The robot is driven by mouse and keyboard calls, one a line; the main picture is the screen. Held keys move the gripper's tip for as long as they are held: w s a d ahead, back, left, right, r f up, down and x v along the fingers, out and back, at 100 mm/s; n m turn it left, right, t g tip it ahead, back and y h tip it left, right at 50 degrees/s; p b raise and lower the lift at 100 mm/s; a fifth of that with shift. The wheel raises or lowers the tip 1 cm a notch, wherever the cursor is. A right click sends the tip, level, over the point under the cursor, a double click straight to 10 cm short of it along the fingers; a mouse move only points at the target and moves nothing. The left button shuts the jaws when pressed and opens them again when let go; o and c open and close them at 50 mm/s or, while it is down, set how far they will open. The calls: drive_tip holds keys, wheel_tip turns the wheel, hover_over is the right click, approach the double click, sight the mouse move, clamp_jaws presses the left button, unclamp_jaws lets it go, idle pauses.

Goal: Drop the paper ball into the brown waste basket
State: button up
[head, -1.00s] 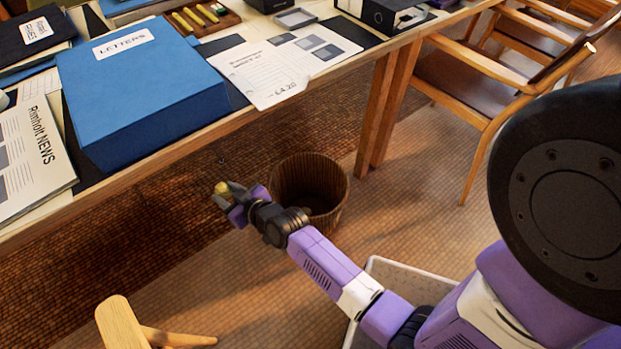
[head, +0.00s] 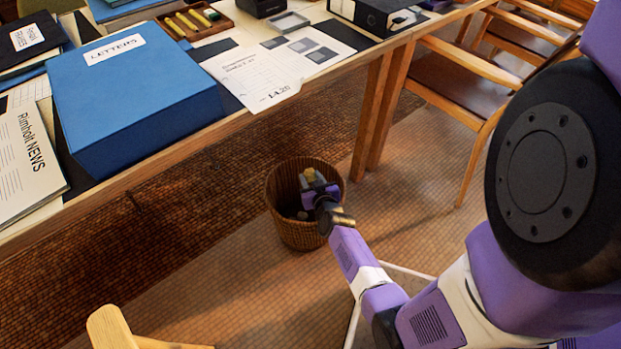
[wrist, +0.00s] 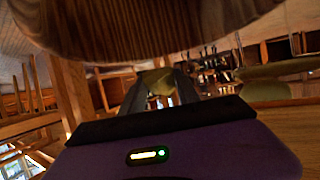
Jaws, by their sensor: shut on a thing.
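The brown waste basket (head: 283,195) is woven, round and open at the top, and stands upright on the floor below the desk edge. My gripper (head: 312,180) appears over the basket's opening in the head view. It is shut on the yellowish paper ball (head: 310,174), which shows at the fingertips. In the wrist view the ball (wrist: 158,82) sits between the two dark fingers. Something small and pale lies low inside the basket, too small to name. The exact height of the ball above the rim is hard to tell.
The desk (head: 150,182) with a blue letters box (head: 140,105) and papers lies behind and left of the basket. A wooden chair (head: 465,85) stands at the right. Part of a wooden seat (head: 112,328) shows at the lower left.

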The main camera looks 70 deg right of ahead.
wheel_tip(320, 180, down, 5)
drive_tip(key=b, duration=0.5)
drive_tip(key=shift+f, duration=0.15)
drive_tip(key=o, duration=1.4)
drive_tip(key=shift+c, duration=0.2)
drive_tip(key=shift+a, duration=0.1)
drive_tip(key=p+v, duration=0.2)
drive_tip(key=v, duration=0.5)
drive_tip(key=shift+s+a, duration=0.2)
drive_tip(key=shift+s, duration=0.05)
